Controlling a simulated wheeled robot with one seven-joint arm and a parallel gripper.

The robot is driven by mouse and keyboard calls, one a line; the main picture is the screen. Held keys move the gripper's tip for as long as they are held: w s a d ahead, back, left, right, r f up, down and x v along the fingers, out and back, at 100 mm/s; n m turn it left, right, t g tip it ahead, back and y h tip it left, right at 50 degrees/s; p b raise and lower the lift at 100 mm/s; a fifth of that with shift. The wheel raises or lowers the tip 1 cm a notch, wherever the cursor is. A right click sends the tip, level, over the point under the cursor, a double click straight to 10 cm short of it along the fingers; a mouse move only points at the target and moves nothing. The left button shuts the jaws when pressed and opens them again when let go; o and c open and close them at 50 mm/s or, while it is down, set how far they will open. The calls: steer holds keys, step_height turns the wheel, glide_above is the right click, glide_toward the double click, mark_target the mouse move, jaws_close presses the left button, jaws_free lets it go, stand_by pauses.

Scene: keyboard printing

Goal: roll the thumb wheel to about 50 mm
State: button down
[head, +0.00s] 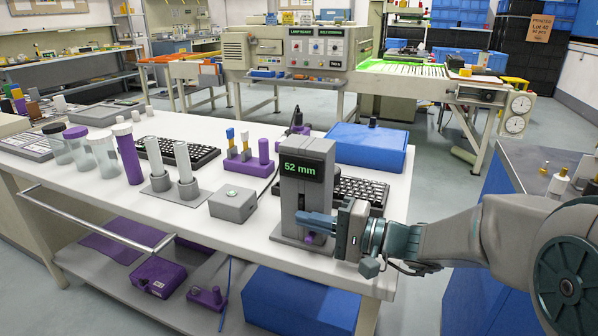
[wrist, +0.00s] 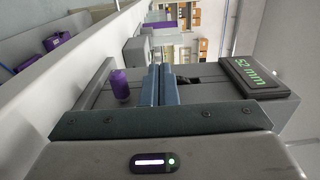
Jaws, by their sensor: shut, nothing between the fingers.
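A grey upright device (head: 307,170) stands near the front edge of the white bench. Its display (head: 301,169) reads 52 mm in green, and the same display shows in the wrist view (wrist: 252,77). A purple thumb wheel (wrist: 121,86) sits on the device, left of my fingers in the wrist view; in the head view it shows partly below them (head: 313,238). My gripper (head: 302,218) is shut and empty, its blue-grey fingers together in front of the device. In the wrist view the fingers (wrist: 157,86) are beside the wheel. I cannot tell whether they touch it.
A black keyboard (head: 358,190) and a blue case (head: 368,147) lie behind the device. A grey box (head: 233,204) stands to its left, with white tubes in holders (head: 184,165) beyond. A rail (head: 95,222) runs along the bench front.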

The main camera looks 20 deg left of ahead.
steer(key=shift+s+f, duration=0.15)
steer(key=shift+s, duration=0.05)
steer(key=shift+s+d+b, duration=0.15)
steer(key=shift+d+b, duration=0.2)
steer(key=shift+d, duration=1.15)
steer(key=shift+s+d+b, duration=0.1)
steer(key=shift+d+b, duration=0.25)
steer(key=shift+d, duration=1.15)
